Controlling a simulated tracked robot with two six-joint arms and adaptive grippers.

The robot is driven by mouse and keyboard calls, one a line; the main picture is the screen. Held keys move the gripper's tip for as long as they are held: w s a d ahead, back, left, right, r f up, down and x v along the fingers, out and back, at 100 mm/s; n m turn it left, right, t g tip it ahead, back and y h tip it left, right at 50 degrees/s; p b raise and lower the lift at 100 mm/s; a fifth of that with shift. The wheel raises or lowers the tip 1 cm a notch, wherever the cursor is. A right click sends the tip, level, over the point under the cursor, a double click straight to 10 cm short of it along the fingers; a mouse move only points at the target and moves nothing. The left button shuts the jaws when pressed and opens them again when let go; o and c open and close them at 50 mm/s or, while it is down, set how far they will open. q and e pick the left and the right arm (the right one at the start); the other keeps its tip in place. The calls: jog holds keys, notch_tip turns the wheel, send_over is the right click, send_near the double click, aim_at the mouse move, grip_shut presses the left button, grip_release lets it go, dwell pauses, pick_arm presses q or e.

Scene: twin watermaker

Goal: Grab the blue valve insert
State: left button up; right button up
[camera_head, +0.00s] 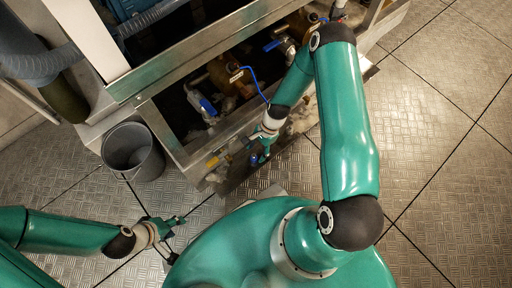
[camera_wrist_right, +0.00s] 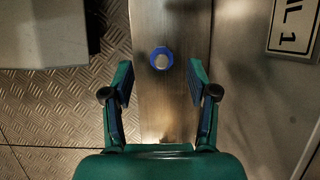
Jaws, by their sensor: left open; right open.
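The blue valve insert (camera_wrist_right: 161,58) is a small blue ring with a pale round centre. It sits on a metal beam in the right wrist view, just beyond and between my right fingertips. In the head view, a small blue spot (camera_head: 254,160) beside the right gripper looks like the same insert. My right gripper (camera_wrist_right: 161,80) is open, with one green finger on each side and nothing between them. It also shows in the head view (camera_head: 263,152), at the frame's lower edge. My left gripper (camera_head: 178,221) is open and empty above the floor at lower left.
A metal frame (camera_head: 210,50) holds pipes and blue-handled valves (camera_head: 207,106). A grey bucket (camera_head: 133,152) stands on the floor to its left. Tiled floor (camera_head: 440,130) is clear at right.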

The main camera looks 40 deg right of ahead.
jog(key=b+x, duration=0.1)
jog(key=x, duration=0.3)
jog(key=shift+w+b, duration=0.15)
jog(key=shift+b, duration=0.15)
grip_shut()
jog(key=shift+r, duration=0.1)
